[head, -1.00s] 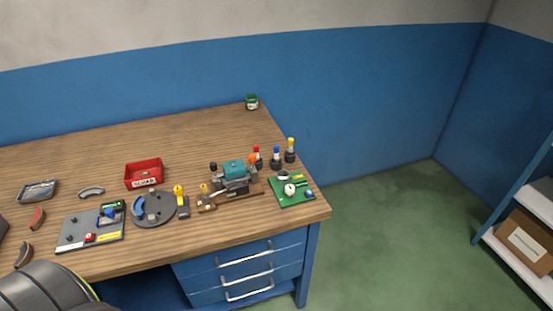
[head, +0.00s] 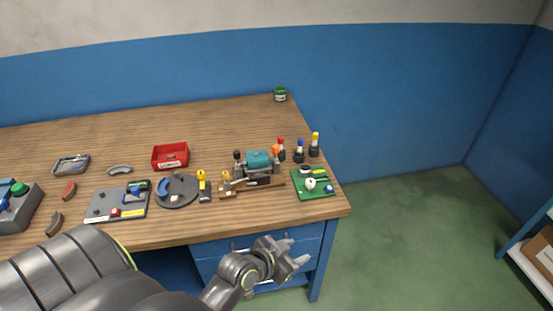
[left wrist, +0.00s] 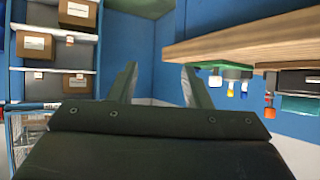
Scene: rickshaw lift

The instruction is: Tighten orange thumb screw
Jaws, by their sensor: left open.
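The orange thumb screw (head: 278,150) shows as a small orange part at the right end of the fixture with a teal block (head: 258,160), on the right part of the workbench. An orange part also shows at the right edge of the left wrist view (left wrist: 298,103). My left gripper (head: 295,257) is in front of the bench's drawers, nearer to me than the fixture and well apart from it. Its two fingers are spread and empty, as the left wrist view (left wrist: 158,85) also shows. My right gripper is in neither view.
The workbench (head: 225,120) has its right front corner near the green board (head: 314,184). Several colour-topped tools stand behind that board. A red bin (head: 170,156), a round grey plate (head: 177,191) and a grey panel (head: 117,204) lie to the left. The back of the bench is mostly clear.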

